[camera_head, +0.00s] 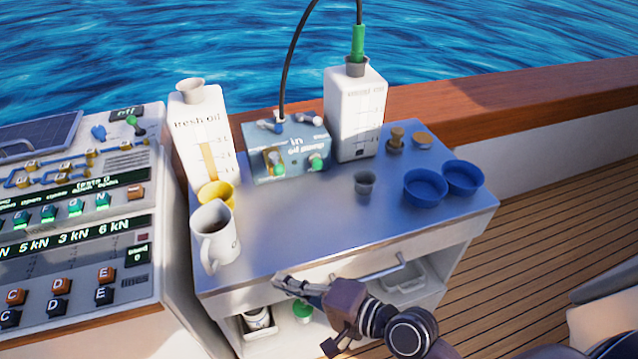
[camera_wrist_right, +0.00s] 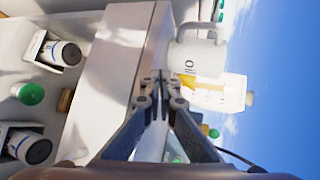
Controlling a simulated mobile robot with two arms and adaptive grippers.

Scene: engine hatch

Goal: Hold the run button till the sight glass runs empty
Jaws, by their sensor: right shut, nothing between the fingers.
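The teal oil pump box (camera_head: 292,150) stands at the back of the metal worktop. It has a green knob (camera_head: 316,162) and an orange and yellow part on its front; I cannot tell which is the run button. The white fresh oil container (camera_head: 186,125) to its left shows an orange-filled strip (camera_head: 208,160). The white used oil container (camera_head: 353,120) stands to the right. My right gripper (camera_head: 280,283) is shut and empty at the worktop's front edge, apart from the pump. In the wrist view the fingers (camera_wrist_right: 160,78) meet with nothing between them. My left gripper is not in view.
A white mug (camera_head: 217,240) and yellow cup (camera_head: 213,194) stand at the worktop's left. A black hose (camera_head: 292,55) rises from the pump. The worktop's middle is clear. Bottles (camera_wrist_right: 60,53) sit below.

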